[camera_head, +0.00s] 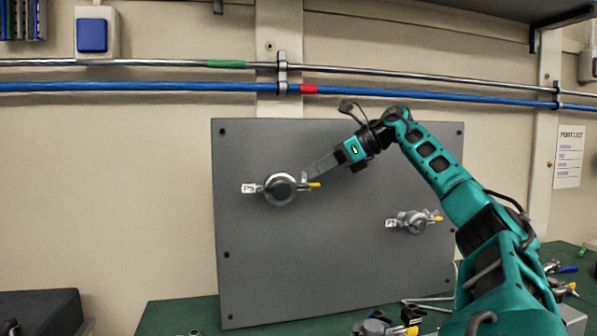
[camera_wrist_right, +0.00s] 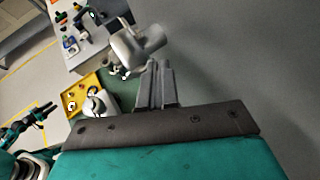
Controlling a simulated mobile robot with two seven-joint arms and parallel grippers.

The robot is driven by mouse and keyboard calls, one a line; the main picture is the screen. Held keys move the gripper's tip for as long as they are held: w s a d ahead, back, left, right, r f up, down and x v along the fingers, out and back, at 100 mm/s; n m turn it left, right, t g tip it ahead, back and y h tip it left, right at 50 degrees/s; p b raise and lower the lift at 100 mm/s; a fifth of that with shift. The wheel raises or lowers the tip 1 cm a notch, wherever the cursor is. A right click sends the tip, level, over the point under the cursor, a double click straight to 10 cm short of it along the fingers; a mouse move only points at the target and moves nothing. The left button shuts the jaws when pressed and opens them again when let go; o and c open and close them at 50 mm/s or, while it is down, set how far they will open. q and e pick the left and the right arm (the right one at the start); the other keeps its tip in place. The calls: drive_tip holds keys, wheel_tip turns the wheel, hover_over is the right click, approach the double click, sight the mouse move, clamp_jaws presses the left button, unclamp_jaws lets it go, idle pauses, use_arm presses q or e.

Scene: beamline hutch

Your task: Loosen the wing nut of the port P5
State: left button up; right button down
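The port P5 (camera_head: 280,188), a round grey metal flange with a clamp, sits on the grey panel in the head view, with its tag (camera_head: 249,188) on its left. Its wing nut (camera_head: 304,179) is on the right side, beside a yellow-tipped stem (camera_head: 314,185). My right gripper (camera_head: 312,174) reaches in from the upper right, its fingertips at the wing nut. In the wrist view its fingers (camera_wrist_right: 160,75) are close together, just below the grey port body (camera_wrist_right: 138,43). Whether the wing nut is between them is hidden. My left gripper is not in view.
A second port (camera_head: 413,221) with a yellow-tipped clamp is lower right on the panel (camera_head: 330,270). Tools and fittings lie on the green bench (camera_head: 180,318). Pipes (camera_head: 150,87) run along the wall above the panel. A yellow tray (camera_wrist_right: 88,90) shows in the wrist view.

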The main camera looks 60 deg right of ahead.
idle(0.3)
drive_tip(key=shift+w, duration=0.1)
idle(0.4)
drive_tip(key=shift+a, duration=0.15)
drive_tip(key=shift+w+a+f+b, duration=0.2)
drive_tip(key=shift+a+b, duration=0.1)
drive_tip(key=shift+a, duration=0.15)
drive_tip(key=p+v, duration=0.2)
drive_tip(key=v, duration=1.1)
drive_tip(key=shift+s+d+r, duration=0.2)
drive_tip(key=shift+d, duration=0.05)
